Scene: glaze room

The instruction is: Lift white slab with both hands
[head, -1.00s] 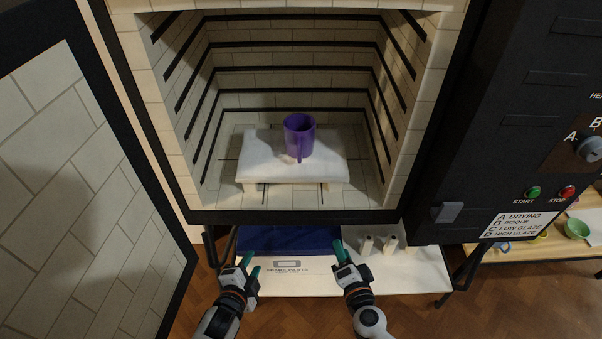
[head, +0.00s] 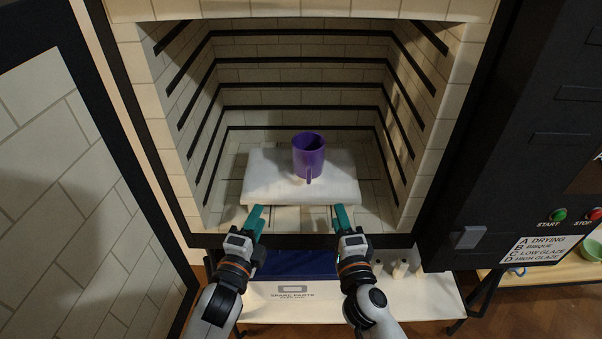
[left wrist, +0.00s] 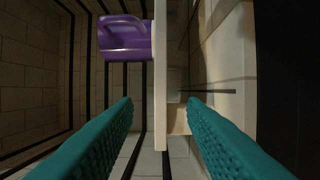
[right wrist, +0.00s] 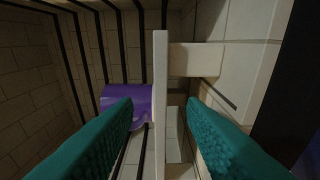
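The white slab (head: 270,184) lies flat on short supports on the kiln floor, with a purple mug (head: 308,155) standing upright on it. My left gripper (head: 255,217) is at the slab's front edge near its left end. My right gripper (head: 341,215) is at the front edge near its right end. In the left wrist view the slab's edge (left wrist: 160,80) lies between the open teal fingers (left wrist: 160,110), with gaps on both sides. In the right wrist view the slab's edge (right wrist: 160,90) likewise lies between the open fingers (right wrist: 160,110), apart from both.
Kiln walls with dark grooves (head: 415,125) flank the slab, with some room at each side. The open kiln door (head: 75,200) stands at left and a dark control panel (head: 540,150) at right. Below the opening is a white shelf (head: 420,300) with small posts.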

